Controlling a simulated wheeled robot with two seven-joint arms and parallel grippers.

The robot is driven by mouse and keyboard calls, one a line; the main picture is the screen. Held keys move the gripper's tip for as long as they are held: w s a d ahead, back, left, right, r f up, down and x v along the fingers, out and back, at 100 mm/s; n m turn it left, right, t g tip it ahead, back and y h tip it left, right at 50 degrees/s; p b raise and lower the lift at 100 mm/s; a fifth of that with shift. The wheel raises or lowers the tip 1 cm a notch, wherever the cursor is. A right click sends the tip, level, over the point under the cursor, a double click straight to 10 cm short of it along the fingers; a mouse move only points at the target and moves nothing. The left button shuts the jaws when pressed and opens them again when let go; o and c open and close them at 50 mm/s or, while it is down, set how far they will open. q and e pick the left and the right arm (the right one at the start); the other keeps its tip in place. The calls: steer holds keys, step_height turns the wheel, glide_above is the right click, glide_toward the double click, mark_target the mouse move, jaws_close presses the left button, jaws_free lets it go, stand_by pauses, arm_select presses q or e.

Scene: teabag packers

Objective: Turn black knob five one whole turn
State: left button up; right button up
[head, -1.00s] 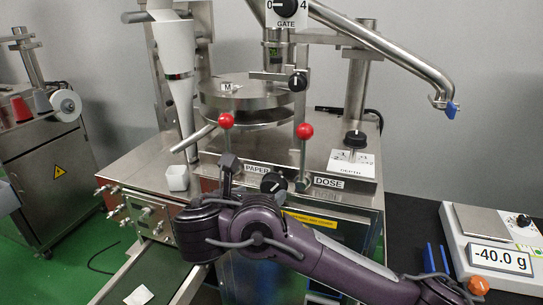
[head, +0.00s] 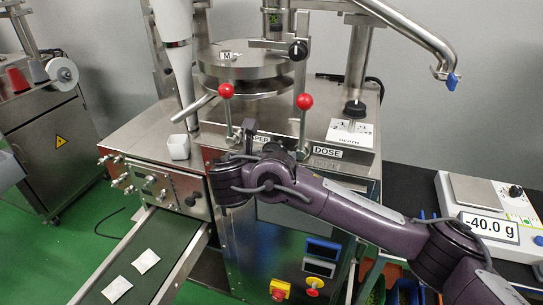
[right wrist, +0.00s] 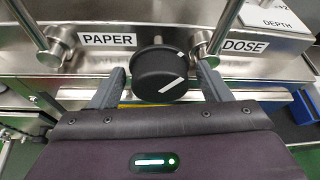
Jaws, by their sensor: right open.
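A black knob (right wrist: 160,76) with a white pointer line sits on the steel front between the PAPER label (right wrist: 108,40) and the DOSE label (right wrist: 245,46). The line slants up to the right in the right wrist view. No number five is readable on it. My right gripper (right wrist: 160,84) is open, with one finger on each side of the knob; I cannot tell whether they touch it. In the head view my right arm (head: 350,212) reaches in from the right and hides this knob. My left gripper is not in view.
Two red-ball levers (head: 226,91) (head: 304,102) stand just behind the labels. Other black knobs are on the upper bracket (head: 298,50) and the depth plate (head: 355,110). A scale (head: 489,229) reads -40.0 g at right. Packets (head: 145,261) lie on the chute.

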steer(key=c, duration=1)
steer(key=m+y+b, duration=0.1)
steer(key=b, duration=0.1)
steer(key=m+y+b, duration=0.1)
steer(key=m, duration=0.1)
steer(key=shift+d+f+t+b, duration=0.1)
steer(key=shift+f+t+b, duration=0.1)
steer(key=shift+t+b, duration=0.15)
steer(key=shift+r+m+t+y+b, duration=0.2)
steer(key=shift+m+y+b, duration=0.45)
steer(key=shift+b, duration=0.65)
steer(key=shift+m, duration=0.25)
steer(key=o, duration=1)
